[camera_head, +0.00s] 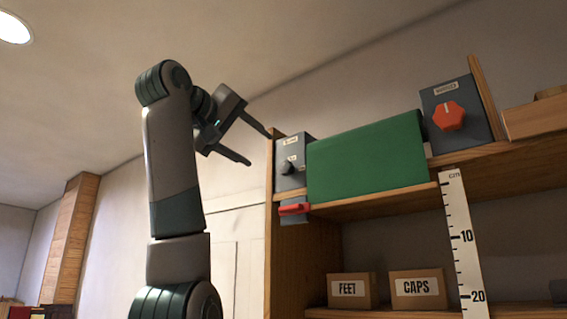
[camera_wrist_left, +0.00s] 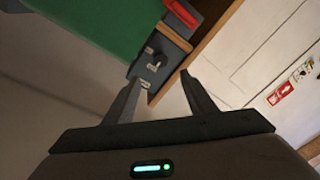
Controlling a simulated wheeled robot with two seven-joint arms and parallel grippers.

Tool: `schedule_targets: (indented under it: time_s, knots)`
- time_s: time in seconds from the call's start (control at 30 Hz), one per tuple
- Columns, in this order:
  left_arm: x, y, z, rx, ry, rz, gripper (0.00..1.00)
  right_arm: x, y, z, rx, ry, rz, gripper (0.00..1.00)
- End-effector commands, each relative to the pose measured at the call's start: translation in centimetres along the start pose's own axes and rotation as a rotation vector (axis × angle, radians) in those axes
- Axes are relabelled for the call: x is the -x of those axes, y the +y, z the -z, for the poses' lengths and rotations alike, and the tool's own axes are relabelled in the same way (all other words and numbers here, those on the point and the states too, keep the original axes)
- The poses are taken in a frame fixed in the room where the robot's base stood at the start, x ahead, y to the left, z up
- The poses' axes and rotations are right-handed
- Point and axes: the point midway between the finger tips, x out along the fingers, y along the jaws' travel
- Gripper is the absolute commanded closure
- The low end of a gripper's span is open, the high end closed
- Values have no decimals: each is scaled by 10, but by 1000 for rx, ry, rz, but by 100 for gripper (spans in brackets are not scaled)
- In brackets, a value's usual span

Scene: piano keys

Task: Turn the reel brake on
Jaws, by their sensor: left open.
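A small grey box (camera_head: 289,178) with a dark knob (camera_head: 287,167) and a small label stands at the left end of the upper shelf. A red lever (camera_head: 294,209) sits just below it. A larger grey box (camera_head: 466,128) with a red hexagonal knob (camera_head: 448,116) stands further right. Their labels are too small to read, so I cannot tell which is the reel brake. My left gripper (camera_head: 258,148) is open and empty, left of the small box. In the left wrist view, its fingers (camera_wrist_left: 162,78) point towards the small box (camera_wrist_left: 157,65) and red lever (camera_wrist_left: 183,12).
A green panel (camera_head: 366,160) stands between the two grey boxes. The wooden shelf's left upright (camera_head: 270,235) is close to my left gripper. Below are boxes marked FEET (camera_head: 352,290) and CAPS (camera_head: 417,289) and a white ruler (camera_head: 461,240). Room left of the shelf is free.

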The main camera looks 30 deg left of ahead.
Motion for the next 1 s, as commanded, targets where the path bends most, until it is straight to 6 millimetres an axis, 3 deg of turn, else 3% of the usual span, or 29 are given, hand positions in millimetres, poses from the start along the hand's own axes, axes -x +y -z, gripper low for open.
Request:
schedule_targets:
  time_s: [0.6,0.8,1.0]
  knots:
    - [-110,3,3,1,-2,3,49,65,-1,4,-1,-2,2,69]
    - [-134,2,2,1,-1,1,49,78,-3,5,-2,-2,4,69]
    - [-143,0,1,1,0,0,49,82,-3,5,-2,-2,4,69]
